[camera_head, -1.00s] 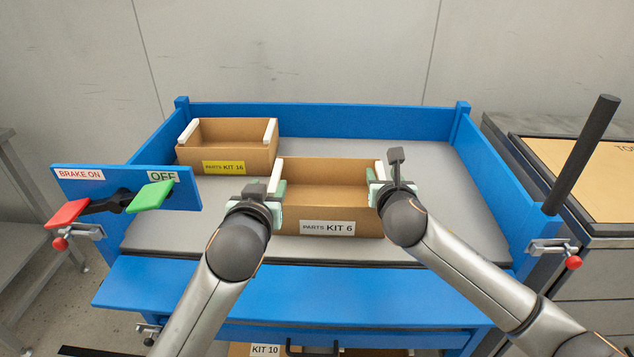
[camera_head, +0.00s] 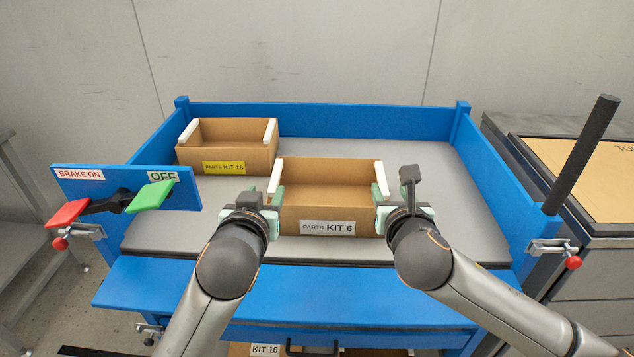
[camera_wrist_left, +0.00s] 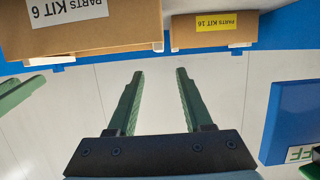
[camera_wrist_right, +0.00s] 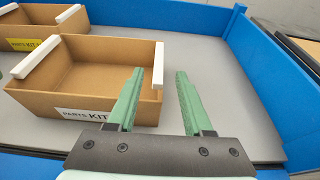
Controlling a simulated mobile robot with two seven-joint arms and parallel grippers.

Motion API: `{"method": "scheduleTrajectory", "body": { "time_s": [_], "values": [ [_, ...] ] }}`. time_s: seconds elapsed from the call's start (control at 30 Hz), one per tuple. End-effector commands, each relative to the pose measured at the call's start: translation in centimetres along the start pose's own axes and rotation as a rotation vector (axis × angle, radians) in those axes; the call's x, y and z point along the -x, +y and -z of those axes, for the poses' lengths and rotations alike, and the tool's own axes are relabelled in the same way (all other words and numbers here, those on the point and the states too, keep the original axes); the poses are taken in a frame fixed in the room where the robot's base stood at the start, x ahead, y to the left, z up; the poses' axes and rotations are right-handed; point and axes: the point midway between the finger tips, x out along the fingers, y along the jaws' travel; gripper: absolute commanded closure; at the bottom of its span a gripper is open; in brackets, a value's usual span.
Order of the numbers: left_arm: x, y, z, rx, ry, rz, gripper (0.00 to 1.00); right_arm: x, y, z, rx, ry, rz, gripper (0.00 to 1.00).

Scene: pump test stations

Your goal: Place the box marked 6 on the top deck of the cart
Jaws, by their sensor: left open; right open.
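The box marked 6 (camera_head: 329,213) is an open cardboard box with white side grips and a white label. It rests upright on the grey top deck (camera_head: 430,185) of the blue cart. It also shows in the left wrist view (camera_wrist_left: 100,35) and the right wrist view (camera_wrist_right: 90,85). My left gripper (camera_head: 272,210) is open beside the box's left front corner. My right gripper (camera_head: 380,207) is open beside its right front corner.
A box marked 16 (camera_head: 225,150) stands behind and to the left on the same deck. A box marked 10 (camera_head: 262,350) shows below. A brake panel (camera_head: 125,188) is at the left, a black post (camera_head: 585,150) at the right. The deck's right side is clear.

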Motion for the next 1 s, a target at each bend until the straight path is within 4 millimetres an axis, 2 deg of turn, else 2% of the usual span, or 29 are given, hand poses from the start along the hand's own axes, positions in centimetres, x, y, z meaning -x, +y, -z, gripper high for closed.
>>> {"method": "scheduleTrajectory", "body": {
  "time_s": [0.1, 0.3, 1.0],
  "values": [
    [0.0, 0.0, 0.0, 0.0, 0.0, 0.0, 0.49, 1.5, 0.0, 0.0, 0.0, 0.0, -0.001, 0.49],
    [0.0, 0.0, 0.0, 0.0, 0.0, 0.0, 0.49, 2.6, 0.0, 0.0, 0.0, 0.001, 0.001, 0.49],
    [0.0, 0.0, 0.0, 0.0, 0.0, 0.0, 0.49, 2.7, 0.0, 0.0, 0.0, 0.0, 0.001, 0.49]
  ]
}}
